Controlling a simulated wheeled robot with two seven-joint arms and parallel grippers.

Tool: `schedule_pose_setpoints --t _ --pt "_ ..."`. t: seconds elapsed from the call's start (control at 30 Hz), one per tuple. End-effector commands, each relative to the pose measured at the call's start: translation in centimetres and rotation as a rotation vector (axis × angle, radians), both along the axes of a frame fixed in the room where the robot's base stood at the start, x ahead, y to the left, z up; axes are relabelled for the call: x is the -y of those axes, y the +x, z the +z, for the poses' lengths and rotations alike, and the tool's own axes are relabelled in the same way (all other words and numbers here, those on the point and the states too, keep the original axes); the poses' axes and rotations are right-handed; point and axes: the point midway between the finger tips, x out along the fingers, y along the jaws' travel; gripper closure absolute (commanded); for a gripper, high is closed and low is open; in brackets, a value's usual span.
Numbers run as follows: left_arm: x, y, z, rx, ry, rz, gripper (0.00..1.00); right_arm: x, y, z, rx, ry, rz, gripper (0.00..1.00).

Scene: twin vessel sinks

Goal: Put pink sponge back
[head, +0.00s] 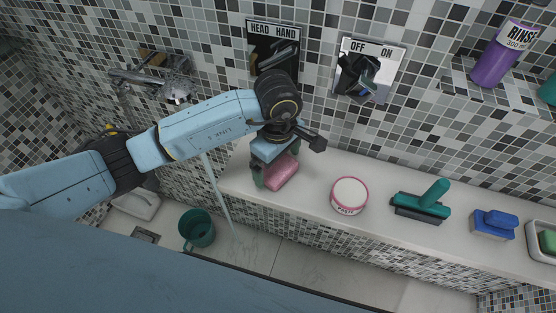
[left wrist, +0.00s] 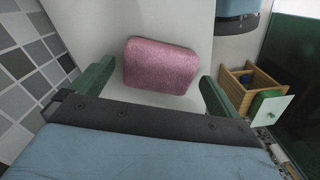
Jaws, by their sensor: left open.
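The pink sponge (head: 281,172) lies on the white tiled ledge (head: 315,188), towards its left end. In the left wrist view the sponge (left wrist: 161,66) lies flat on a pale surface. My left gripper (head: 272,168) is over the sponge, with one green finger showing at its left side. In the left wrist view both fingers of the gripper (left wrist: 157,86) are spread wider than the sponge, with gaps to its sides, and nothing is gripped. Part of the sponge is hidden by the gripper in the head view. My right gripper is not in view.
A purple bottle (head: 503,56) stands on the upper shelf. A teal mug (head: 197,230) is below.

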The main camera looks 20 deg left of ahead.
Motion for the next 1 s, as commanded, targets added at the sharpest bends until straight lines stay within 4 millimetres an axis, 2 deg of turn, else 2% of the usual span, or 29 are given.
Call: schedule_pose_setpoints --t 0.3,0.5,0.7,1.0 --pt "0.0 0.2 6.8 0.009 0.000 -0.002 0.00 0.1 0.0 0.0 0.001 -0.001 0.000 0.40" --pt "0.0 0.2 10.2 0.007 0.000 -0.001 0.00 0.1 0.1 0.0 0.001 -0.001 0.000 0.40" --pt "0.0 0.1 11.6 0.003 0.000 -0.001 0.00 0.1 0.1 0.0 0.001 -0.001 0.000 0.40" --pt "0.0 0.1 11.7 0.002 0.000 0.000 0.00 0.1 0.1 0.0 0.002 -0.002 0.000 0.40"
